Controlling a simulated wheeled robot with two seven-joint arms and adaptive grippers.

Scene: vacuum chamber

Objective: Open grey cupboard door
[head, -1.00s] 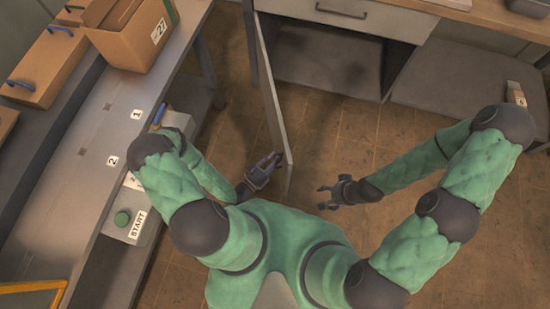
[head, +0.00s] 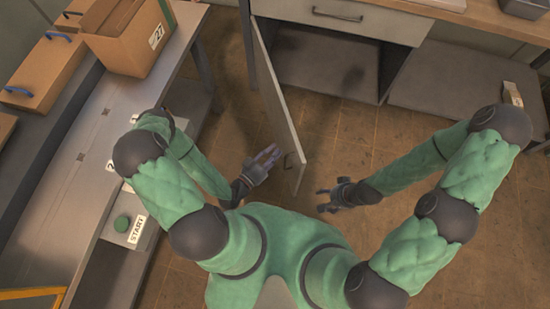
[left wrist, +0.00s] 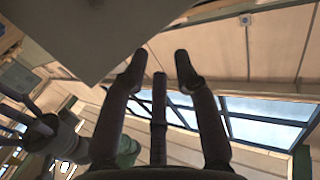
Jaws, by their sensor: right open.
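The grey cupboard door (head: 277,98) stands wide open, swung out from the cupboard's left side toward me. In the head view it shows nearly edge-on, with a dark handle (head: 289,160) near its free end on the left face. My left gripper (head: 274,154) is left of the door, close to the handle, with its fingers apart and empty. In the left wrist view its fingers (left wrist: 158,62) are spread, and a pale panel, probably the door (left wrist: 85,30), fills the upper left. My right gripper (head: 325,198) is open and empty, right of the door's free end.
The cupboard interior (head: 325,62) is open beneath a drawer (head: 370,20). A metal workbench (head: 95,125) with a cardboard box (head: 125,35) runs along the left. A small carton (head: 512,94) lies on the low grey surface at right. Floor between the arms and cupboard is clear.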

